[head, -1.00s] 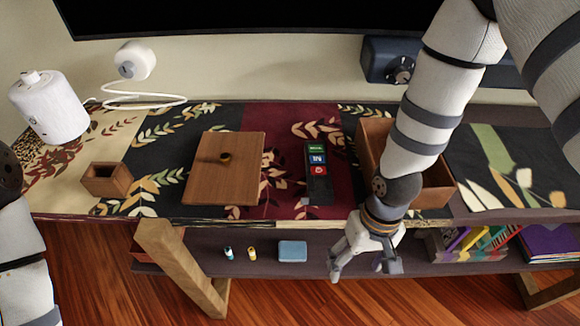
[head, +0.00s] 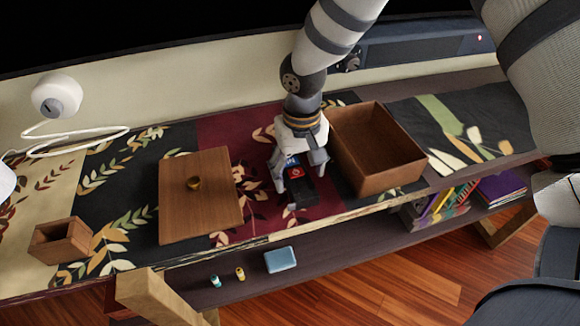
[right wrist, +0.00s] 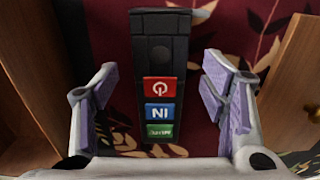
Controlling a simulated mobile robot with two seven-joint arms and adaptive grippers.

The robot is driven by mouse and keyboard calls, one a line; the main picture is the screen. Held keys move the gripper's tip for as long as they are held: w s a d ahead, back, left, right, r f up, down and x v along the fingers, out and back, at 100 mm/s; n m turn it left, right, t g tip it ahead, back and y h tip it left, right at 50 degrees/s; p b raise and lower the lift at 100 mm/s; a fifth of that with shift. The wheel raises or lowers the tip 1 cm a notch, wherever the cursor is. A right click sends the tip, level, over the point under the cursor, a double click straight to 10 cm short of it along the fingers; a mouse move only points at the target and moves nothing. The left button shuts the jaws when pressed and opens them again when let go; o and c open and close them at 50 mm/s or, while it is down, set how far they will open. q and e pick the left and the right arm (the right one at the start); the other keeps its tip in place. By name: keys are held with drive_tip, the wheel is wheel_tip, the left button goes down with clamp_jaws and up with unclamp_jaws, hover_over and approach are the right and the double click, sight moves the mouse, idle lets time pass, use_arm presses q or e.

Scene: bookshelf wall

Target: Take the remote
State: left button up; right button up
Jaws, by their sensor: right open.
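The remote (head: 302,191) is black with red, blue and green buttons and lies on the dark red part of the table runner. In the head view my right gripper (head: 298,182) is over it and hides part of it. In the right wrist view the remote (right wrist: 161,75) lies between the two spread fingers of the right gripper (right wrist: 161,85), with a gap on each side. The right gripper is open and holds nothing. My left gripper is not in view.
An open wooden box (head: 385,165) stands close to the right of the gripper. A wooden board (head: 200,215) with a small knob lies to the left, and a small wooden holder (head: 62,240) stands farther left. A lower shelf (head: 320,255) runs below the front edge.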

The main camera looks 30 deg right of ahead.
wheel_tip(320, 180, down, 2)
drive_tip(key=shift+f, duration=0.1)
drive_tip(key=c, duration=1.3)
drive_tip(key=shift+c, duration=0.2)
drive_tip(key=shift+r, duration=0.2)
